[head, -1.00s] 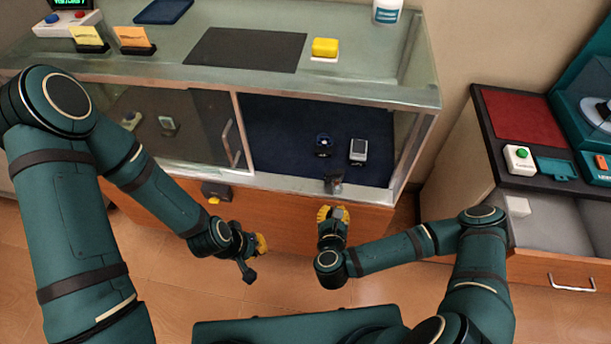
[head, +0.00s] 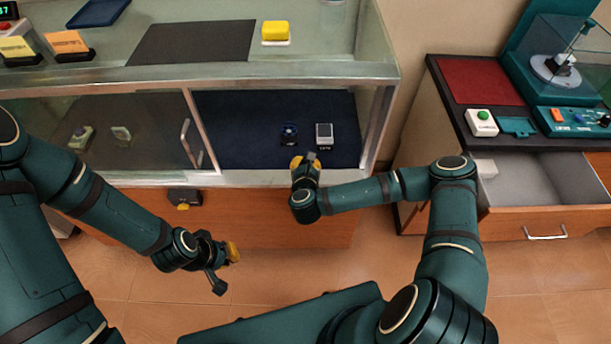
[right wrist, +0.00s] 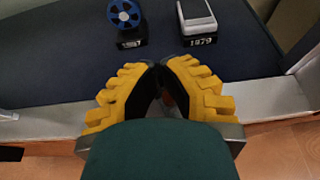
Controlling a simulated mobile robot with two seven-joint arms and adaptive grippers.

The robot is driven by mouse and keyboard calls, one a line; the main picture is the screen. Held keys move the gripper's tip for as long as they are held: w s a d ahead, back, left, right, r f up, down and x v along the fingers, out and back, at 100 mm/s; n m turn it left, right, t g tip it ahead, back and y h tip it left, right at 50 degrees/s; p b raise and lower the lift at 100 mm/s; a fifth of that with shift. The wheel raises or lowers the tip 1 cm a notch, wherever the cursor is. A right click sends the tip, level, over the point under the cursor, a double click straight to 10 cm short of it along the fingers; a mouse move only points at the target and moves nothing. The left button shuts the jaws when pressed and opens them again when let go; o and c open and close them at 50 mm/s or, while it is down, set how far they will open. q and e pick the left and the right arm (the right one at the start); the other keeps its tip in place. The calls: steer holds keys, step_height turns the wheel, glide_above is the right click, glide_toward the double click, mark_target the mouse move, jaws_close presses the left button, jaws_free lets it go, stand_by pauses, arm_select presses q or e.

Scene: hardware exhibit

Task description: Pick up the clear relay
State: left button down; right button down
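Two small exhibits stand on the dark blue floor of the open right half of the display case: a blue wheel-like piece (head: 289,134) and a pale, boxy piece (head: 324,136) on a base marked 1979. Behind the left glass is a small, pale, glassy piece (head: 121,134), possibly the clear relay; I cannot tell for sure. My right gripper (head: 305,161) is at the case's front sill; in the right wrist view its fingertips (right wrist: 159,68) meet with nothing between them, short of both exhibits. My left gripper (head: 226,268) hangs low in front of the case.
The sliding glass door (head: 150,130) covers the case's left half. A yellow block (head: 275,31) stands on the glass top. A dark lock-like box (head: 184,198) is on the case front. At right, a drawer (head: 545,190) stands open below a counter with a green button box (head: 481,123).

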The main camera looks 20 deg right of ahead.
steer(key=shift+s+a+f, duration=0.1)
steer(key=shift+s+f, duration=0.05)
steer(key=shift+f, duration=0.6)
steer(key=shift+s+f, duration=0.1)
steer(key=shift+f, duration=0.1)
steer(key=shift+s+a, duration=0.25)
steer(key=shift+s, duration=0.65)
steer(key=shift+s+a, duration=0.25)
steer(key=shift+s, duration=0.6)
